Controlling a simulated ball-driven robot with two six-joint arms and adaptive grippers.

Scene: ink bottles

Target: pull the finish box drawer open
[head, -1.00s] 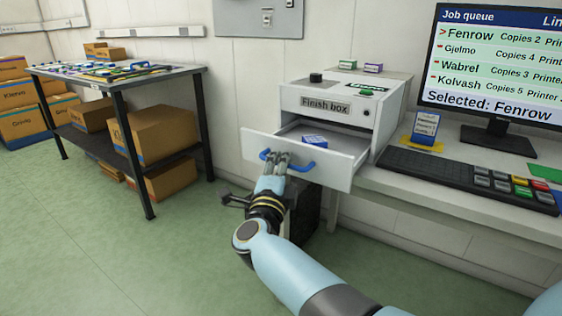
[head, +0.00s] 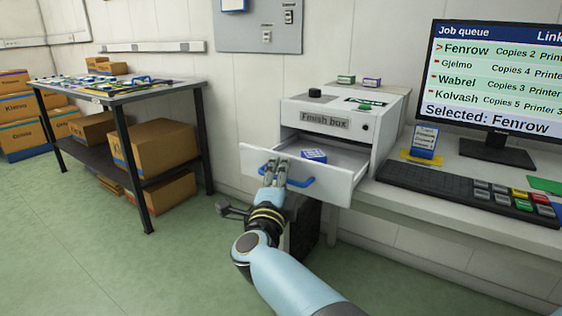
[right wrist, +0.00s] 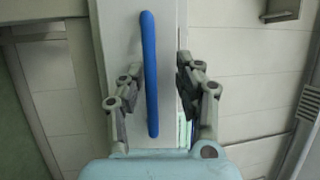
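The finish box (head: 338,118) stands on the white desk. Its drawer (head: 318,186) is pulled out, and a small blue-and-white box (head: 314,156) lies inside. The blue handle (head: 300,182) is on the drawer front. My right gripper (head: 274,167) is at the left part of the handle in the head view. In the right wrist view, my right gripper (right wrist: 157,92) has its fingers apart, with the blue handle (right wrist: 150,75) between them, nearer the left finger; a gap shows on the right. My left gripper is not in view.
A monitor (head: 490,80), a keyboard (head: 455,188) and a small card stand (head: 424,143) are on the desk to the right. A dark-legged table (head: 150,90) with cardboard boxes (head: 158,147) beneath stands left. Green floor (head: 120,255) lies open between.

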